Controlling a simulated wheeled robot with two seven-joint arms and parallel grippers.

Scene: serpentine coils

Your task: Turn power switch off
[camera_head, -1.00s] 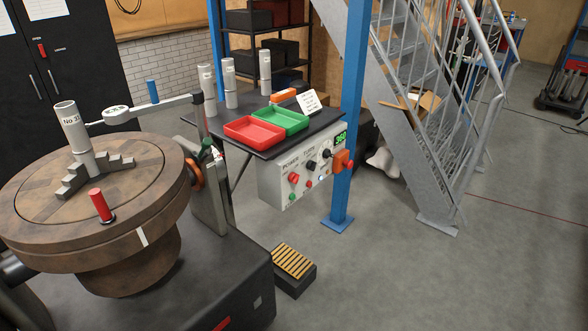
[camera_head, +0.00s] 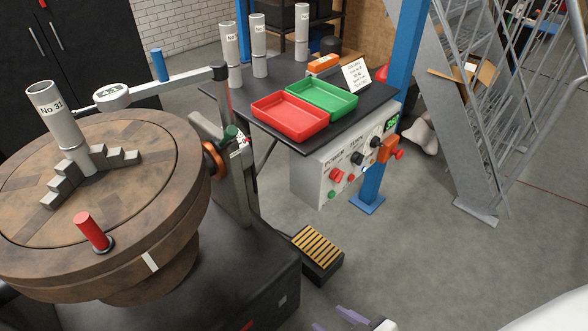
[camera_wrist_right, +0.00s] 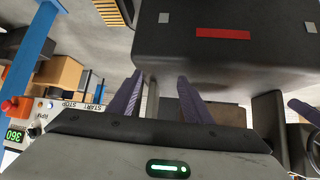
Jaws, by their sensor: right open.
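The grey control panel (camera_head: 312,178) hangs under the front edge of the black table. Its POWER label is at its left, with a red knob (camera_head: 336,174) below it and a small green button (camera_head: 332,195) lower down. My right gripper (camera_head: 335,321) enters at the bottom edge of the head view, low in front of the panel and apart from it. In the right wrist view its purple fingers (camera_wrist_right: 159,76) are spread and empty. Part of the panel shows upside down at the left there. A purple piece at that view's right edge may be a finger of my left gripper.
A round turntable machine (camera_head: 170,240) stands at the left. A slotted foot pedal (camera_head: 318,248) is on the floor below the panel. A blue post (camera_head: 402,50) and an orange box with a red button (camera_head: 390,151) stand at the panel's right.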

